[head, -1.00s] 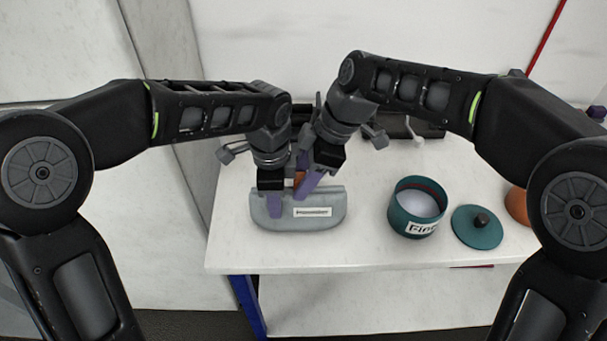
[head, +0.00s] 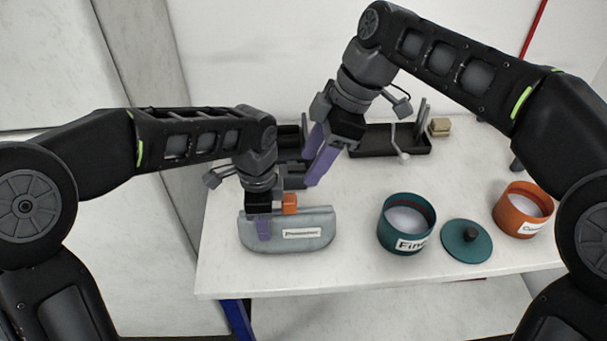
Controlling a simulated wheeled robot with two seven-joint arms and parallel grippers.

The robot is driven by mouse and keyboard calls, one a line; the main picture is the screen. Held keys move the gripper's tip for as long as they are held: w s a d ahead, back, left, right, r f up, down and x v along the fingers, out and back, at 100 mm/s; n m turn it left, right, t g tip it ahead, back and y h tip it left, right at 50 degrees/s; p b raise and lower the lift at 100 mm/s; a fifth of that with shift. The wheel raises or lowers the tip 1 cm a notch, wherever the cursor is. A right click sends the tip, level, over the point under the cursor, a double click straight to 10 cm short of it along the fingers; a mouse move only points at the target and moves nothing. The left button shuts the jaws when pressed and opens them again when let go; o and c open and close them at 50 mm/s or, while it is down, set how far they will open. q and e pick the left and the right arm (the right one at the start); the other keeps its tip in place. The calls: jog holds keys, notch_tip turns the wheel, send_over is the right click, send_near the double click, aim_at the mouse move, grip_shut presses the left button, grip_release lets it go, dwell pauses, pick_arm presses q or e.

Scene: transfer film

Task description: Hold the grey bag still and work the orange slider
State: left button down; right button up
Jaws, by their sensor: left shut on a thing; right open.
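The grey bag (head: 300,246) stands near the front left of the table, with a white label on its front. The orange slider (head: 290,204) shows at its top edge, just right of my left gripper. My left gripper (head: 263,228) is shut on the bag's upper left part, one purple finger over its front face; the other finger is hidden. My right gripper (head: 315,168) is open and empty, raised above and behind the bag, apart from the slider.
A teal pot (head: 407,240) stands right of the bag, with a teal lid (head: 466,241) beside it. An orange pot (head: 524,208) stands further right. Dark trays (head: 380,141) and a small tan block (head: 440,126) are at the back. The white table (head: 350,274) is clear in front.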

dwell(0.4)
pick_arm(q)
jog(key=c, duration=0.8)
grip_release()
jog(key=shift+c, duration=0.2)
notch_tip(320, 180, up, 12)
jog(key=shift+r, duration=0.1)
